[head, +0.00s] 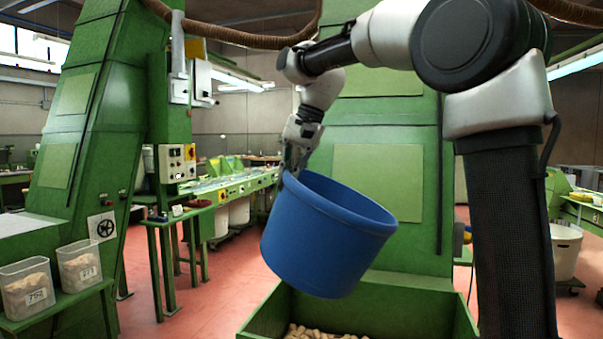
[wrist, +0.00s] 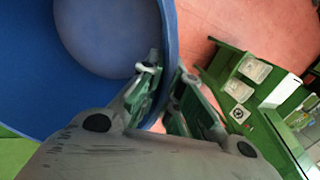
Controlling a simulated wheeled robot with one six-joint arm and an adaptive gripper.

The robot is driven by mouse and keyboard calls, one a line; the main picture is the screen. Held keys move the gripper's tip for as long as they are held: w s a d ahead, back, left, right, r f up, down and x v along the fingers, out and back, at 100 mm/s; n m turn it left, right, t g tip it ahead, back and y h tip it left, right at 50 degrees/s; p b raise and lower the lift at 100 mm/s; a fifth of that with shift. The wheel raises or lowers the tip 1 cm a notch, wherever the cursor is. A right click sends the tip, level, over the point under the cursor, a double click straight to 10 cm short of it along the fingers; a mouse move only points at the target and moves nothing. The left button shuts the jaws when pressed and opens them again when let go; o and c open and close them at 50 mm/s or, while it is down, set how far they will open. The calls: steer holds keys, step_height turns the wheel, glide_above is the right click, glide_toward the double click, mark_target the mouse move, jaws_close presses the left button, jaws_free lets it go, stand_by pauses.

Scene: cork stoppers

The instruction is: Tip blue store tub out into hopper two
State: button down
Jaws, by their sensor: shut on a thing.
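The blue tub (head: 325,243) hangs in the air in the head view, tilted, its rim higher on the left than on the right. My gripper (head: 291,168) is shut on the tub's upper left rim. In the wrist view my gripper (wrist: 166,92) has one finger inside and one outside the wall of the blue tub (wrist: 25,70). The part of the tub's inside that shows there is bare blue; the rest is out of view. Below the tub is a green hopper (head: 257,318) with cork stoppers (head: 312,333) in it. No hopper number can be read.
A tall green machine (head: 385,170) stands behind the hopper. On the left, two clear bins (head: 27,290) with number labels sit on a green shelf. A control box (head: 177,162) and a green bench line (head: 235,187) stand farther back. Red floor (head: 225,285) is open left of the hopper.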

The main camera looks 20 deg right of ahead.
steer(key=shift+w+a+f+h, duration=0.2)
steer(key=shift+a+h, duration=0.1)
steer(key=shift+a, duration=0.1)
steer(key=shift+w+a+f+g+h, duration=0.15)
steer(key=shift+f+g+h, duration=0.3)
steer(key=shift+f+h, duration=0.75)
steer(key=shift+a+f+g+h, duration=0.1)
steer(key=shift+f+g+h, duration=0.45)
steer(key=shift+f, duration=1.15)
